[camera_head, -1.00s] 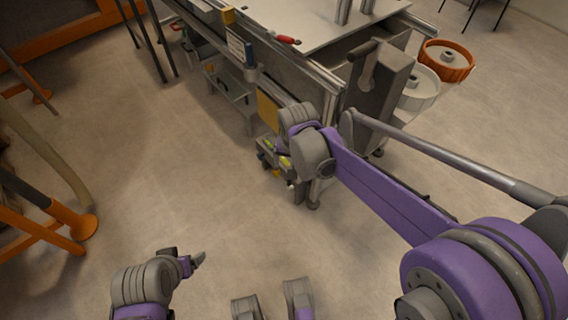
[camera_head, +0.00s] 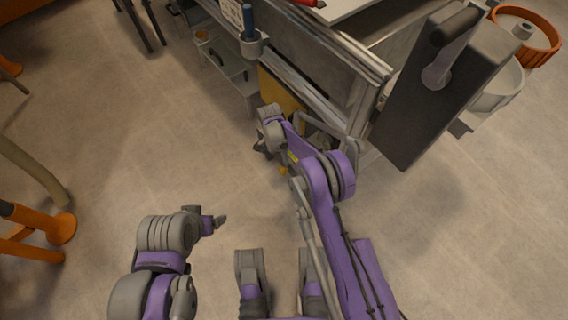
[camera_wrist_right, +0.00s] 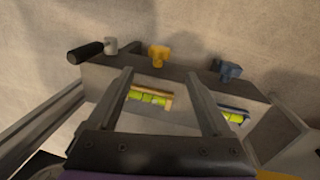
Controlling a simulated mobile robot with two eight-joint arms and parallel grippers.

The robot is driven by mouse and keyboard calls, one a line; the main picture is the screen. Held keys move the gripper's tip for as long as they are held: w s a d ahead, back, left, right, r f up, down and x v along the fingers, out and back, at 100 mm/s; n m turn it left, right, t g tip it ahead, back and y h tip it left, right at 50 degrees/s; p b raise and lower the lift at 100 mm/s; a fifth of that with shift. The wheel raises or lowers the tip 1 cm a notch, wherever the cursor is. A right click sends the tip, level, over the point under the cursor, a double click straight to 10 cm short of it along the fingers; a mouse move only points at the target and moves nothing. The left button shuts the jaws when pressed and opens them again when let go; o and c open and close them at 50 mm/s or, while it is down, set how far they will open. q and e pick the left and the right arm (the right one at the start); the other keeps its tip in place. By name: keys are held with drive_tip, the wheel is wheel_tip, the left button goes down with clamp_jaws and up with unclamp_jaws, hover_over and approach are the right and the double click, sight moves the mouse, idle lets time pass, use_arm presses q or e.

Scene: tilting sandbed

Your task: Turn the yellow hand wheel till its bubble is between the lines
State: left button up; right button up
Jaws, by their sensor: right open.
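The yellow hand wheel (camera_wrist_right: 159,54) is a small lobed knob on top of a grey box in the right wrist view. Below it, on the box face, is a yellow-green level vial (camera_wrist_right: 150,97) with a tan frame; its bubble is too small to place against the lines. My right gripper (camera_wrist_right: 162,76) is open and empty, its fingers either side of the vial in the picture, the wheel beyond and apart from them. In the head view my right arm hides most of the box. My left gripper (camera_head: 212,222) is at lower left, its jaws unclear.
A blue hand wheel (camera_wrist_right: 228,69) and a second vial (camera_wrist_right: 233,116) are to the right on the box. A black-handled crank (camera_wrist_right: 88,50) is to the left. In the head view a dark crank housing (camera_head: 440,95) stands right of my right arm.

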sight(283, 170)
drive_tip(key=f, duration=0.3)
drive_tip(key=s+f+b, duration=0.1)
drive_tip(key=f, duration=0.2)
drive_tip(key=d+f+b, duration=0.1)
drive_tip(key=f, duration=0.3)
drive_tip(key=shift+s, duration=0.2)
drive_tip(key=shift+c, duration=0.3)
clamp_jaws()
drive_tip(key=shift+s+d+r+t+y+p, duration=0.15)
drive_tip(key=shift+t+y+p, duration=0.2)
drive_tip(key=shift+t, duration=0.2)
drive_tip(key=shift+s+d+f+t+y+p, duration=0.1)
drive_tip(key=shift+t+y+p, duration=0.15)
drive_tip(key=shift+t+y, duration=0.25)
drive_tip(key=t+y, duration=0.1)
drive_tip(key=t, duration=0.1)
drive_tip(key=shift+t+y, duration=0.35)
drive_tip(key=shift+o, duration=0.3)
unclamp_jaws()
